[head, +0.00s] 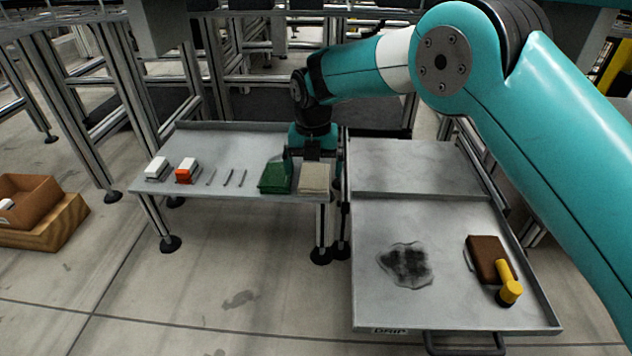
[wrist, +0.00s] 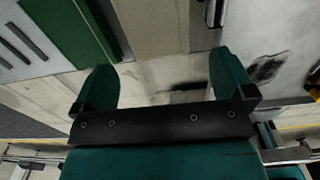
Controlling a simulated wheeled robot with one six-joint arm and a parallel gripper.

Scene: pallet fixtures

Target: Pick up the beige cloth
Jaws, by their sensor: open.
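The beige cloth (head: 315,179) lies folded in a square on the right end of the grey table, close to its front edge. It also shows at the top middle of the wrist view (wrist: 152,26). My gripper (head: 313,157) is above the table, just behind and above the cloth in the head view. In the wrist view my gripper (wrist: 163,64) has its two green fingers wide apart with nothing between them. The near part of the cloth is cut off by the wrist view's edge.
A folded green cloth (head: 275,178) lies left of the beige one. Further left are thin tools (head: 228,178), an orange-and-white block (head: 186,170) and a white block (head: 157,168). On the right, a tray cart (head: 450,225) holds a dark stain, a brown block (head: 487,259) and a yellow-handled item (head: 509,287).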

